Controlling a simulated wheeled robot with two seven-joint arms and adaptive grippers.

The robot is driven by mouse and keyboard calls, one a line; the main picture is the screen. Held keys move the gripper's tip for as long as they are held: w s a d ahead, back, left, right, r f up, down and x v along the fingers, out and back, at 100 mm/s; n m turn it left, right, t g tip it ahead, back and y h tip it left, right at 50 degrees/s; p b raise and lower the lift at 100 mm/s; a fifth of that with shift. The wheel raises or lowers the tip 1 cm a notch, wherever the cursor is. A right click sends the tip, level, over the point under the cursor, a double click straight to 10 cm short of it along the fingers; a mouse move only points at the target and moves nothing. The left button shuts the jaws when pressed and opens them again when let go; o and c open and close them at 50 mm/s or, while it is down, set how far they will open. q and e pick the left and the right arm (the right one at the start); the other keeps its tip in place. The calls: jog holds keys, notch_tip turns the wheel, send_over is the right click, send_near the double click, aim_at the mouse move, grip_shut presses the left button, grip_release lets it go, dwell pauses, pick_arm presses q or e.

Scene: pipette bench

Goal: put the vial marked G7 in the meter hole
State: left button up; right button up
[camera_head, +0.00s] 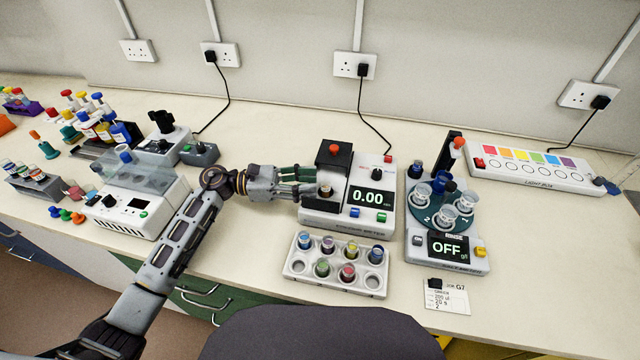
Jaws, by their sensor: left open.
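The meter (375,214) is a white box with a screen reading 0.00 and a black block with an orange-red knob (333,148) at its back left. A small vial (325,191) with a brownish top stands upright at the meter's left part, apparently in its hole; its mark is too small to read. My left gripper (313,184) is open, with its fingers beside this vial; I cannot tell whether they touch it. My right gripper is not in view.
A job card (450,298) reading G7 lies at the front right. A device with cups (470,258) reading OFF stands right of the meter. A light box (530,172) is at the far right. Bottle racks and a clear-lidded machine (150,205) stand left.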

pick_arm(q)
jog(key=a+b, duration=0.1)
jog(key=a, duration=0.5)
jog(key=shift+s, duration=0.15)
jog(key=shift+a, duration=0.5)
jog(key=shift+r, duration=0.1)
